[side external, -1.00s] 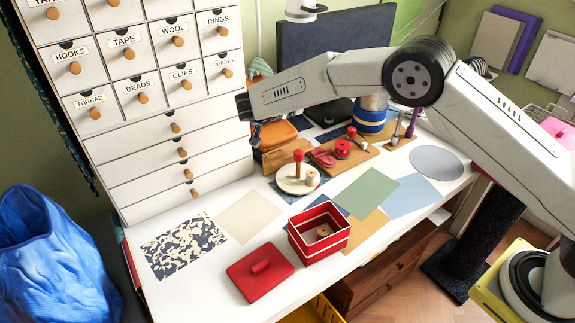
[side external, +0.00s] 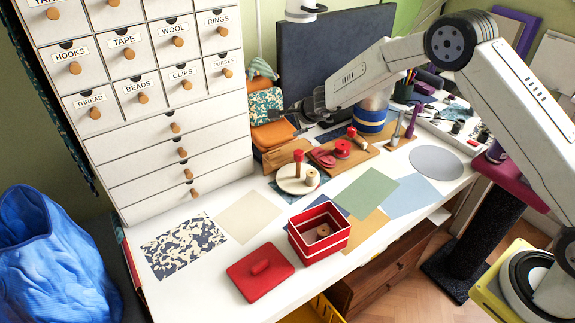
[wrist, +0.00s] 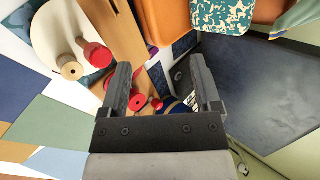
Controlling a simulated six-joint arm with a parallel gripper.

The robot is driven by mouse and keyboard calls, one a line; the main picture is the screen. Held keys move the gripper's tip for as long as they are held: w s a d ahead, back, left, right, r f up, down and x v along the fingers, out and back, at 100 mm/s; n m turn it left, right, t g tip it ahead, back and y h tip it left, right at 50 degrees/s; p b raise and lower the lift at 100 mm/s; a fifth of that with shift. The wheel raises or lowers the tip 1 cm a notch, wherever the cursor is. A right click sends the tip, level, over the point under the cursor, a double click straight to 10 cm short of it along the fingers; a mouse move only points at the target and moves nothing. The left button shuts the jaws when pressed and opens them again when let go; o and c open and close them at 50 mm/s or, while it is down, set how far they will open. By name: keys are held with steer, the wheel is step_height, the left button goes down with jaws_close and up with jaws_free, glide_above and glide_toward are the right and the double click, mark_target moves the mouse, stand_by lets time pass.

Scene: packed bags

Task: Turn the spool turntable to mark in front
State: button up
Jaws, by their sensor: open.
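The spool turntable is a round cream disc (side external: 291,187) on the white desk, in front of the wooden boards. A red spool or peg (side external: 298,157) and a pale wooden spool (side external: 312,177) stand on it. In the wrist view the turntable (wrist: 45,35) is at the upper left, left of my fingers. I cannot make out a mark on it. My gripper (side external: 308,107) is in the air behind and above the turntable, apart from it. In the wrist view my gripper (wrist: 162,72) has its two dark fingers spread, with nothing held between them.
A wooden board (side external: 366,154) with red spools lies right of the turntable, and orange and patterned bags (side external: 265,104) stand behind. An open red box (side external: 337,246) and its lid (side external: 260,271) are at the front. Labelled drawers (side external: 140,95) rise at left.

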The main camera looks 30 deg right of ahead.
steer(key=s+d+r+m+t+y, duration=0.55)
steer(key=s+r+m+y, duration=0.3)
steer(key=r+y, duration=0.2)
glide_toward(299, 152)
steer(key=x, duration=0.2)
steer(key=shift+w+a+f+m, duration=0.1)
steer(key=shift+f+m, duration=0.25)
steer(key=shift+w, duration=0.1)
steer(key=shift+x, duration=3.8)
steer(key=shift+r, duration=0.1)
jaws_close()
